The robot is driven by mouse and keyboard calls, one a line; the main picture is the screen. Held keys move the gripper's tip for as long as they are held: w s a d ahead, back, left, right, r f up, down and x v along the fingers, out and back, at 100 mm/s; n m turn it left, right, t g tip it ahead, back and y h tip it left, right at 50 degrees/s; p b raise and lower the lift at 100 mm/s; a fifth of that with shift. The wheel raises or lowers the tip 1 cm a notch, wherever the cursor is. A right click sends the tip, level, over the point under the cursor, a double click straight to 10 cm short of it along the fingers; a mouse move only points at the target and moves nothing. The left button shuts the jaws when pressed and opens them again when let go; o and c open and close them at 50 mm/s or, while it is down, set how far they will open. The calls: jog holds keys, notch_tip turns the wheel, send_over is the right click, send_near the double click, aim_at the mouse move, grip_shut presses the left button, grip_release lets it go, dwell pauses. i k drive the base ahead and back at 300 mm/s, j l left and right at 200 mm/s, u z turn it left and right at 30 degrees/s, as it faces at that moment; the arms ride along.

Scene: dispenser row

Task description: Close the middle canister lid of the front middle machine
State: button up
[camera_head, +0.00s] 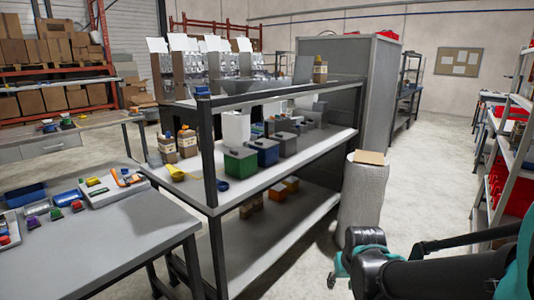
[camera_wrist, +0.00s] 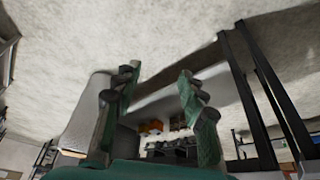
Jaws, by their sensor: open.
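A row of grey dispenser machines (camera_head: 200,68) stands at the back, behind the shelving bench. Several pale upright panels, which look like raised lids (camera_head: 157,45), rise above them. The machines overlap and are partly hidden by the bench's upper shelf, so I cannot tell which is the front middle machine or its middle canister lid. My gripper (camera_wrist: 158,80) is open and empty in the wrist view, with its green fingers spread apart. No machine can be made out between the fingers. In the head view my arm is at the lower right, far from the machines.
The shelving bench (camera_head: 270,178) with bins and bottles lies between my arm and the machines. A wrapped cylinder (camera_head: 362,200) stands beside my arm. A table (camera_head: 110,235) with trays is at the left, red-bin shelves (camera_head: 512,165) at the right. Floor (camera_head: 440,170) is clear between.

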aim_at(247, 111)
jog(key=i+l+u, duration=0.35)
jog(key=l+u, duration=0.15)
jog(key=l, duration=0.15)
jog(key=i+l+u, duration=0.1)
jog(key=l+u, duration=0.15)
jog(key=l, duration=0.1)
